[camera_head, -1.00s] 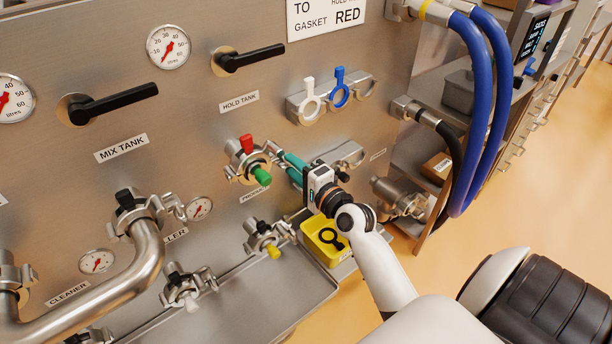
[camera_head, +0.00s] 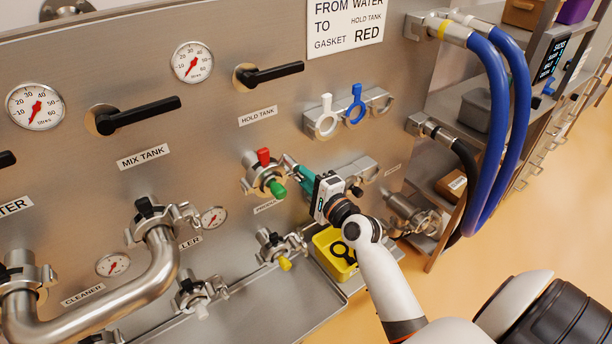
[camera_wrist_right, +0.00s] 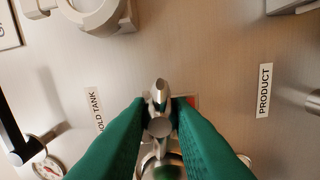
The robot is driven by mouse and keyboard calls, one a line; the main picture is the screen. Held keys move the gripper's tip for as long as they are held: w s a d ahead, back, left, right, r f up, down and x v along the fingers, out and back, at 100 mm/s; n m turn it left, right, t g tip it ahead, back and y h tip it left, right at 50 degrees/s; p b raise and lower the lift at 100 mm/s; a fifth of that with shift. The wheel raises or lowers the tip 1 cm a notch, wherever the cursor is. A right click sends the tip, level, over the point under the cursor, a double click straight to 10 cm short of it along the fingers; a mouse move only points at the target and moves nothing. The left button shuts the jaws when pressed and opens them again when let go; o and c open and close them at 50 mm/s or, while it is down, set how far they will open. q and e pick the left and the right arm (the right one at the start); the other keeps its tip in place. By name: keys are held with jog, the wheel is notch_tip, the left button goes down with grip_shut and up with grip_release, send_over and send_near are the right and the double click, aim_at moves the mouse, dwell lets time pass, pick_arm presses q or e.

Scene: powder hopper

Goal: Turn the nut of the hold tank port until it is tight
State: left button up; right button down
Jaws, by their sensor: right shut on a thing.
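The hold tank port (camera_head: 256,180) is a steel fitting under the HOLD TANK label, with a red piece on top and a green cap in front. Its clamp nut (camera_wrist_right: 160,92) is a silver winged piece between the green fingers in the right wrist view. My right gripper (camera_head: 293,166) reaches the right side of the port and is shut on the nut; it also shows in the right wrist view (camera_wrist_right: 159,122). The fingers hide part of the nut and clamp. My left gripper is not in view.
A yellow bin (camera_head: 330,262) with a black ring-shaped mark sits below my right wrist. White and blue ring-handled pieces (camera_head: 341,114) hang above right. Blue hoses (camera_head: 497,130) and a black hose (camera_head: 462,165) hang at the right. A steel bent pipe (camera_head: 160,275) stands lower left.

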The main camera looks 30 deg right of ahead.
jog(key=m+p, duration=0.1)
jog(key=m, duration=0.1)
jog(key=m+p, duration=0.1)
jog(key=m, duration=0.1)
jog(key=shift+r, duration=0.3)
jog(key=shift+m, duration=0.7)
jog(key=shift+f+m, duration=0.2)
jog(key=shift+m, duration=0.2)
jog(key=shift+p, duration=0.3)
jog(key=m+p, duration=0.2)
jog(key=m, duration=0.1)
jog(key=m+p, duration=0.1)
jog(key=shift+r+m, duration=0.3)
jog(key=shift+m, duration=0.1)
jog(key=m+p, duration=0.1)
jog(key=m, duration=0.1)
jog(key=shift+f+m, duration=0.15)
jog(key=shift+m, duration=0.15)
jog(key=shift+f, duration=0.15)
